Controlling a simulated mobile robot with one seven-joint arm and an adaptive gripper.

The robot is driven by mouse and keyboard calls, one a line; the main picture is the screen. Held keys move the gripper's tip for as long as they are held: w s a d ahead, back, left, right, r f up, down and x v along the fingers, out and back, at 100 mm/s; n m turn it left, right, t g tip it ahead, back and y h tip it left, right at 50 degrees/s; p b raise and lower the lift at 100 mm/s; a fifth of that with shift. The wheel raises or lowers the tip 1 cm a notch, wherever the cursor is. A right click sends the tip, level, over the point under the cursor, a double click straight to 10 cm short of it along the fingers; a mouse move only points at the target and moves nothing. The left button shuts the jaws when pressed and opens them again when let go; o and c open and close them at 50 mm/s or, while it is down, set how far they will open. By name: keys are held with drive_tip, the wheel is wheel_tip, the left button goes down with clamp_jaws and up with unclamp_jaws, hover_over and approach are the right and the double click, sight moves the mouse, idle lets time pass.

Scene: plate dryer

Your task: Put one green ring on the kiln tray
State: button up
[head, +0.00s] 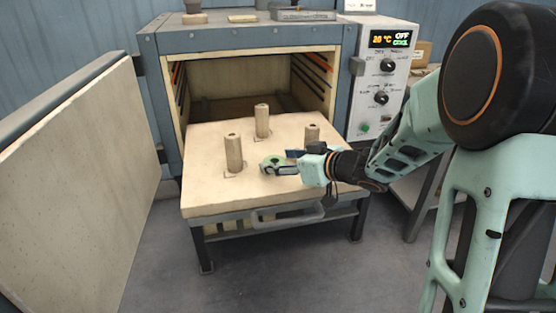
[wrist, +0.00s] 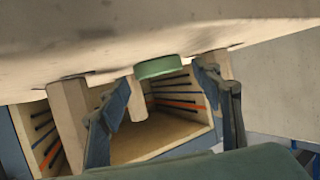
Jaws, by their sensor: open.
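A green ring (head: 272,161) lies flat on the pale kiln tray (head: 215,196), between the posts and around none of them. In the wrist view, which looks upside down, the ring (wrist: 158,67) sits against the tray surface (wrist: 60,55). My gripper (head: 279,164) is low over the tray at the ring. In the wrist view its two fingers (wrist: 165,78) are apart, with the ring showing in the gap between them and clear of both. The ring's hole is hidden in the wrist view.
Upright posts stand on the tray: left (head: 233,153), back (head: 262,121) and right (head: 312,133), close around my gripper. The kiln (head: 250,42) is open behind, its door (head: 75,160) swung left. A control box (head: 385,85) stands right. The tray's front is clear.

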drive_tip(key=p+v, duration=0.3)
drive_tip(key=v, duration=0.8)
